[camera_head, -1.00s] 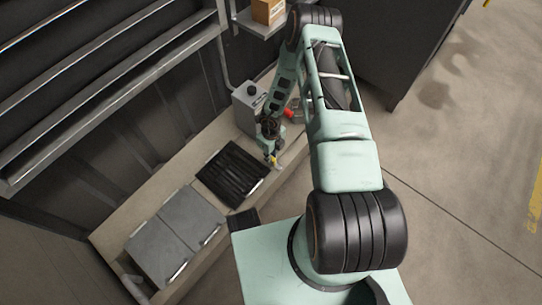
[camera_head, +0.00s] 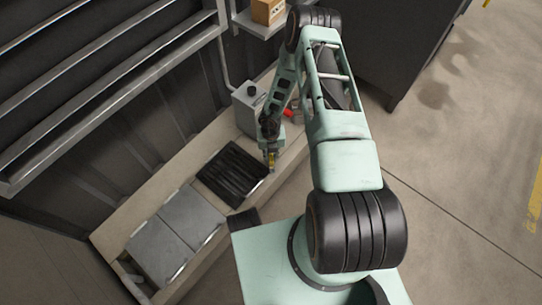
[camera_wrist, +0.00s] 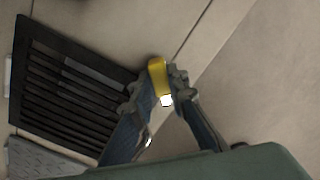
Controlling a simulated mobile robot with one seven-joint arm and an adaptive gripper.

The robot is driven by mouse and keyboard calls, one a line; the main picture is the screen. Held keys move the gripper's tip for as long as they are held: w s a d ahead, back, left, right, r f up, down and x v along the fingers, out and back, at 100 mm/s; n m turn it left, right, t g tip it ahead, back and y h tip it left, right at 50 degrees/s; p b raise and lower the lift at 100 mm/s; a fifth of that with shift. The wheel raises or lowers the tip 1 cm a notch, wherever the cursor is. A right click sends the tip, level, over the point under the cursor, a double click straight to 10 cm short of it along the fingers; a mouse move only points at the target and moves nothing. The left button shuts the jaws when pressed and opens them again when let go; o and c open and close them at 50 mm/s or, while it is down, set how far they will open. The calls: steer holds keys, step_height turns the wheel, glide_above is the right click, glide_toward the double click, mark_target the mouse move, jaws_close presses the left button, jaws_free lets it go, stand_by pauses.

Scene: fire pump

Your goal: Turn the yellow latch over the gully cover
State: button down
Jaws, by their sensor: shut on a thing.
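The yellow latch (camera_wrist: 157,77) shows between my fingertips in the wrist view, beside the right edge of the black slatted gully cover (camera_wrist: 62,85). My gripper (camera_wrist: 159,97) is shut on the latch, with a finger on each side of it. In the head view the gully cover (camera_head: 232,175) lies in the pale ledge, and my gripper (camera_head: 271,160) is at its upper right corner with a bit of yellow at the fingertips. The latch's pivot is hidden.
Two grey cover plates (camera_head: 176,233) lie left of the gully cover. A grey box with a black knob (camera_head: 248,106) stands behind my gripper, with a red part (camera_head: 288,113) near it. Open floor (camera_head: 450,150) lies to the right.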

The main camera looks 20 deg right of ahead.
mark_target(271, 157)
steer(key=m, duration=0.4)
steer(key=shift+m, duration=2.5)
steer(key=c, duration=1.9)
jaws_free()
step_height(271, 157, up, 12)
steer(key=shift+r, duration=0.1)
